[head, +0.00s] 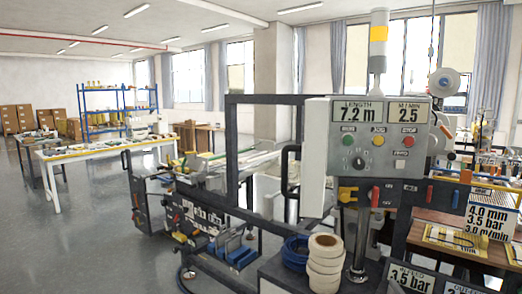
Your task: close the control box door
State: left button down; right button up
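The control box (318,150) is a light grey cabinet right of centre, mounted on the dark machine frame. Its front carries a LENGTH display (358,113) reading 7.2 m, an M/MIN display (408,113) reading 2.5, green, yellow and red buttons, and a black dial (358,163). A plain grey panel stretches down its left side, lower than the right part of the front. A black bar handle (285,170) stands at this left edge. I cannot tell which panel is the door or how far it stands open. Neither gripper is in view.
Stacked white tape rolls (325,265) and a blue coil (297,250) sit below the box. A signal lamp (378,40) rises above it. Yellow, red and blue knobs sit under it. A white table (100,150) stands left, with open floor (90,240) in front.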

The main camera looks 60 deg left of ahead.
aim_at(314, 148)
jog(key=k, duration=0.7)
jog(key=u, duration=0.1)
jog(key=i, duration=0.15)
jog(key=u, duration=1.35)
jog(key=i, duration=0.85)
jog(key=z, duration=0.2)
jog(key=k, duration=0.8)
jog(key=u, duration=0.2)
jog(key=i, duration=0.75)
jog(key=z, duration=0.05)
